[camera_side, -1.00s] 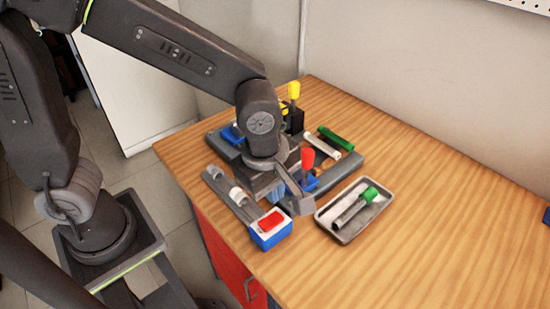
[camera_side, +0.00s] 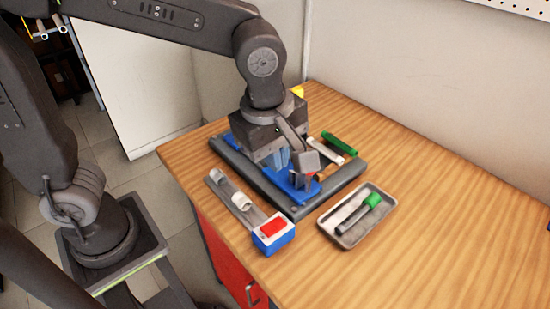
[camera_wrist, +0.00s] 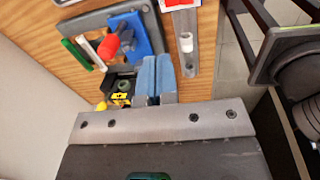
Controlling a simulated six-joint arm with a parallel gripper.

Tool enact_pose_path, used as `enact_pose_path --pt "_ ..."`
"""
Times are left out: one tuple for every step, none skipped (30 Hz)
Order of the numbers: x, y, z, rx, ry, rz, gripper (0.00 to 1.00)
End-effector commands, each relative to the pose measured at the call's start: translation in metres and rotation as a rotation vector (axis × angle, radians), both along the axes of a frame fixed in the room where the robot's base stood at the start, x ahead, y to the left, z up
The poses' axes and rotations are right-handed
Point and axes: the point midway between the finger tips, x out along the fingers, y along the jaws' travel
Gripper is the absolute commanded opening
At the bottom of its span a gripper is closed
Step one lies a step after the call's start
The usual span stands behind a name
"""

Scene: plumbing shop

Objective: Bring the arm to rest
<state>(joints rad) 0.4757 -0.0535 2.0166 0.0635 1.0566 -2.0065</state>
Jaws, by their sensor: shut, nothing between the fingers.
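My gripper (camera_side: 277,160) hangs over the grey-framed tray on the bench, its pale blue fingers pointing down. In the wrist view my fingers (camera_wrist: 156,76) lie side by side, closed, with nothing between them. Below is the dark grey frame (camera_side: 343,183) with a blue piece (camera_side: 282,187) in it. The wrist view shows the blue piece (camera_wrist: 147,36) with a red knob (camera_wrist: 110,46) beside it.
A grey rail with white clips (camera_side: 242,201) ends at a blue box with a red top (camera_side: 272,234). A grey dish (camera_side: 345,243) holds a green-capped tool (camera_side: 370,202). White (camera_side: 327,147) and green (camera_side: 340,144) bars lie behind. The right of the bench (camera_side: 450,220) is clear.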

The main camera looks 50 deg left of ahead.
Motion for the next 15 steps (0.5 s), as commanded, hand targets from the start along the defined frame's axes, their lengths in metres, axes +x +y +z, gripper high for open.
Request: enact_pose_path --pt "-0.002 0.009 0.004 0.000 -0.015 -0.048 0.00" --pt "-0.003 0.015 0.007 0.002 -0.025 -0.090 0.00" --pt "-0.006 0.023 0.010 0.008 -0.041 -0.153 0.00" --pt "-0.007 0.030 0.013 0.012 -0.056 -0.206 0.00" --pt "-0.010 0.037 0.015 0.020 -0.070 -0.261 0.00" --pt "-0.014 0.046 0.018 0.032 -0.091 -0.338 0.00" --pt "-0.016 0.052 0.020 0.042 -0.106 -0.397 0.00" --pt "-0.019 0.059 0.021 0.053 -0.121 -0.454 0.00" --pt "-0.023 0.067 0.023 0.072 -0.142 -0.532 0.00" --pt "-0.026 0.073 0.025 0.086 -0.157 -0.589 0.00" --pt "-0.030 0.079 0.026 0.103 -0.170 -0.647 0.00" --pt "-0.035 0.087 0.027 0.127 -0.189 -0.722 0.00" --pt "-0.038 0.092 0.027 0.147 -0.205 -0.780 0.00" --pt "-0.041 0.097 0.028 0.168 -0.217 -0.835 0.00" --pt "-0.046 0.104 0.028 0.200 -0.233 -0.911 0.00"
